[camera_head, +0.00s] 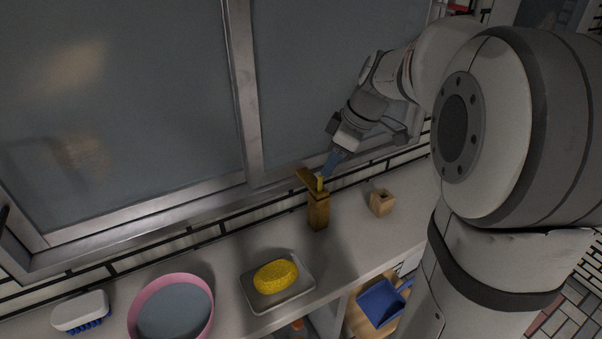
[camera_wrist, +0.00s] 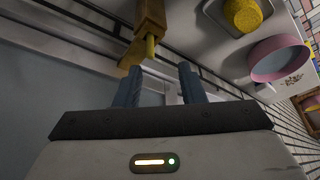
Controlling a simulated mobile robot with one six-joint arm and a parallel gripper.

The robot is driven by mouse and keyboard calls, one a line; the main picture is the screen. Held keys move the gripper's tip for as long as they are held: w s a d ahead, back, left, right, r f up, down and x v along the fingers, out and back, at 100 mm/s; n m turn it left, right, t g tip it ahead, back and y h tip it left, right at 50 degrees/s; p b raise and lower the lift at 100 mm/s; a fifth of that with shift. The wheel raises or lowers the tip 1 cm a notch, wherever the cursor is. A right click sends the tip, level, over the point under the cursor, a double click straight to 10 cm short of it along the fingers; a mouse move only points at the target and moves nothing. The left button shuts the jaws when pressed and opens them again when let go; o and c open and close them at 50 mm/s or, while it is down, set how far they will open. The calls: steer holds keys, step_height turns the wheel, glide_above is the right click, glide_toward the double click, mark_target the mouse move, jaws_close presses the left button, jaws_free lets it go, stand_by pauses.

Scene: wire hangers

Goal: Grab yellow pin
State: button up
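A thin yellow pin (camera_head: 320,184) stands upright at the top of a tall wooden block (camera_head: 318,214) on the counter, below the window. A brownish wooden piece (camera_head: 306,177) slants off beside the pin at the block's top. My gripper (camera_head: 330,165) is just above the pin, pointing down at it. In the wrist view my gripper (camera_wrist: 160,69) is open, its two blue-grey fingers apart with nothing between them. There the pin (camera_wrist: 150,47) shows just beyond the fingertips, nearer the left finger, and the block (camera_wrist: 152,14) is behind it.
A small wooden cube with a hole (camera_head: 382,203) stands right of the block. A yellow sponge (camera_head: 276,277) on a tray (camera_head: 300,297), a pink basin (camera_head: 208,312) and a brush (camera_head: 80,312) stand left. The window frame (camera_head: 245,95) rises close behind the block.

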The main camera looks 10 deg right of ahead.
mark_target(321, 177)
steer(key=shift+n, duration=0.3)
steer(key=x, duration=0.2)
steer(key=p+x, duration=0.1)
steer(key=x, duration=0.2)
steer(key=w+x, duration=0.1)
steer(key=x, duration=0.2)
steer(key=shift+d+f+p, duration=0.1)
steer(key=shift+d+p, duration=0.2)
steer(key=shift+p, duration=0.1)
steer(key=shift+s, duration=0.1)
steer(key=shift+c, duration=0.2)
jaws_close()
